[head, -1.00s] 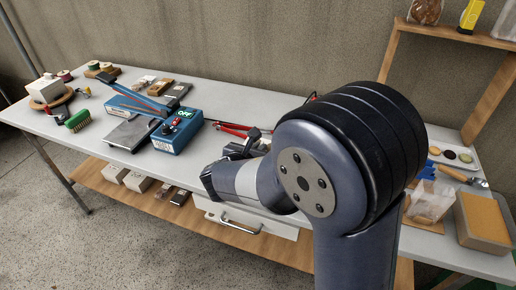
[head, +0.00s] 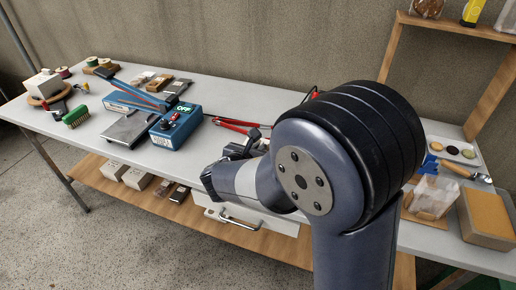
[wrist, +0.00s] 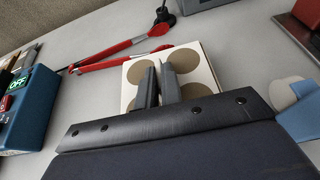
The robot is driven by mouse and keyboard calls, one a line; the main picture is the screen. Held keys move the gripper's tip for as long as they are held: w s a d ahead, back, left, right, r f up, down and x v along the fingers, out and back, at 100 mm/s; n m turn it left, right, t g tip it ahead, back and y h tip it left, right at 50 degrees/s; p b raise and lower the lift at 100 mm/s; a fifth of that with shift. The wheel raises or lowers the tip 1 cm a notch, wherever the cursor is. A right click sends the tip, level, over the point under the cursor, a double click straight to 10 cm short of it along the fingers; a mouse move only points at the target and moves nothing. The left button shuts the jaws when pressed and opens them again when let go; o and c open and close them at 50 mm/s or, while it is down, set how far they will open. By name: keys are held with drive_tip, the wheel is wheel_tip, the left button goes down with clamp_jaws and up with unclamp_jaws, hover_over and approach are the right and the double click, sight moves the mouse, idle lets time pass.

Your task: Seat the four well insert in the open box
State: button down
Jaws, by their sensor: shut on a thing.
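The four well insert (wrist: 205,72) is a pale, squarish piece with several round tan wells, seen in the wrist view just beyond my gripper. My gripper (wrist: 165,75) has its two dark fingers close together over the insert's middle, shut on it. The insert appears over the grey tabletop; I cannot tell whether it touches it. In the head view my arm hides the insert and most of the gripper. I cannot make out the open box in either view.
A blue sealing machine (head: 176,126) stands left of my arm, with red-handled tongs (head: 236,127) nearby. Right of my arm are a clear bag (head: 433,196) and a grey tub (head: 487,238). A wooden shelf (head: 455,26) rises at the back right.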

drive_tip(key=shift+f+b, duration=0.55)
drive_tip(key=shift+f, duration=0.1)
drive_tip(key=c, duration=1.5)
unclamp_jaws()
drive_tip(key=shift+r+p, duration=3.45)
drive_tip(key=shift+r, duration=0.6)
